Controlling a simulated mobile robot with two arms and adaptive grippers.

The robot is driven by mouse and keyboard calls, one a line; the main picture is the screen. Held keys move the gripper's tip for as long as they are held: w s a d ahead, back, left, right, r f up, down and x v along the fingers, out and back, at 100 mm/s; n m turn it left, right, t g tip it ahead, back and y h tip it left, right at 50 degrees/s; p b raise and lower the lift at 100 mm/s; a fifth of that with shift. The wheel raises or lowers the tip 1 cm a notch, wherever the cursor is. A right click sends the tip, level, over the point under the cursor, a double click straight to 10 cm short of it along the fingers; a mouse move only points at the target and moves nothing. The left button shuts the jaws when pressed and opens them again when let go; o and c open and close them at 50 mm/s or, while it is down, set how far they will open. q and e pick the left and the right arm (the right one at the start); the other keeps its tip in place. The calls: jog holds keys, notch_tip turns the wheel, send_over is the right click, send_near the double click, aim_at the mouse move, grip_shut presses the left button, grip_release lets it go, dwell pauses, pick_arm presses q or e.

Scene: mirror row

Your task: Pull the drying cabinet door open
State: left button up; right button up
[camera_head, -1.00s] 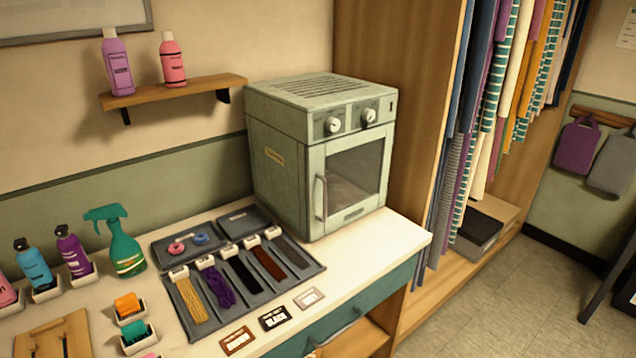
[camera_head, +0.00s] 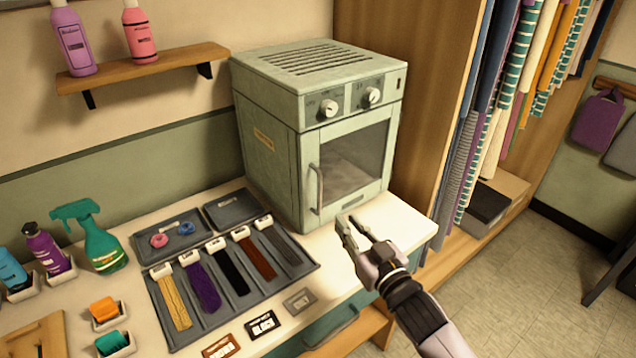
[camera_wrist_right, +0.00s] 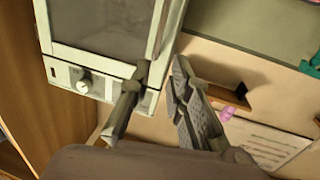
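The drying cabinet (camera_head: 272,165) is a pale green box on the counter. Its door (camera_head: 356,158) has a dark window and is shut. The upright bar handle (camera_head: 316,190) is on the door's left side. My right gripper (camera_head: 349,220) is in front of the door, to the right of the handle and apart from it. Its two fingers are parted with nothing between them. In the right wrist view the gripper (camera_wrist_right: 158,78) shows open before the cabinet (camera_wrist_right: 95,85), which appears upside down. My left gripper is not in view.
A grey tray (camera_head: 210,318) with coloured thread bundles lies left of the gripper. Small label cards (camera_head: 262,325) lie at the counter's front edge. A wooden wardrobe panel (camera_head: 415,80) stands close to the cabinet's right. The counter (camera_head: 405,222) before the door is mostly clear.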

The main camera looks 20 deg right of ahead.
aim_at(320, 188)
jog(key=w+p, duration=0.1)
jog(key=w, duration=0.4)
jog(key=w+a, duration=0.1)
jog(key=w, duration=0.4)
jog(key=w+a+p, duration=0.1)
jog(key=w, duration=0.4)
jog(key=shift+a+f+p, duration=0.1)
jog(key=shift+p, duration=0.25)
grip_shut()
